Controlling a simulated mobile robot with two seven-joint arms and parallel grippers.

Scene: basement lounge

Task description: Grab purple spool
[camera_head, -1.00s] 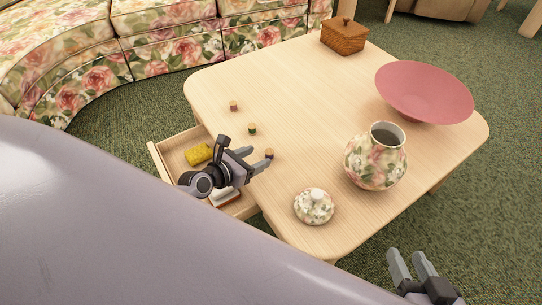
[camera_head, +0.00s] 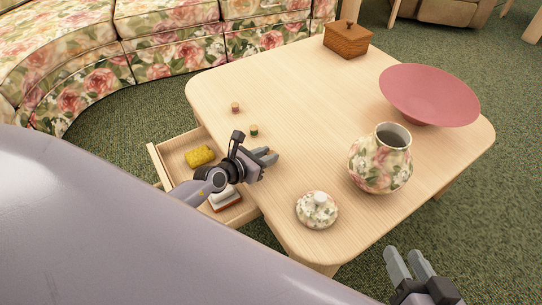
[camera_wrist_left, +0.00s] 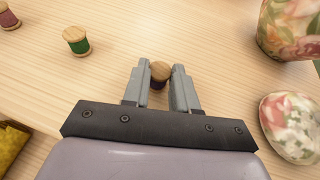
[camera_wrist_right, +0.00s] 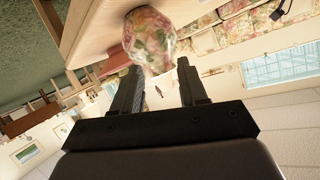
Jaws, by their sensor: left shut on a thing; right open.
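The purple spool (camera_wrist_left: 158,74), with a wooden top and a dark purple band, stands between the fingertips of my left gripper (camera_wrist_left: 158,78) in the left wrist view. That gripper is shut on it at the tabletop. In the head view my left gripper (camera_head: 266,157) is over the near left edge of the table (camera_head: 310,110), and its fingers hide the spool. My right gripper (camera_head: 410,265) is open and empty, off the table's near right side. It also shows in the right wrist view (camera_wrist_right: 160,75).
A green spool (camera_head: 254,130) and a reddish spool (camera_head: 235,107) stand farther back. An open drawer (camera_head: 158,162) holds a yellow item (camera_head: 200,155). A floral vase (camera_head: 380,165), its lid (camera_head: 317,210), a pink bowl (camera_head: 430,95) and a wooden box (camera_head: 347,40) occupy the table.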

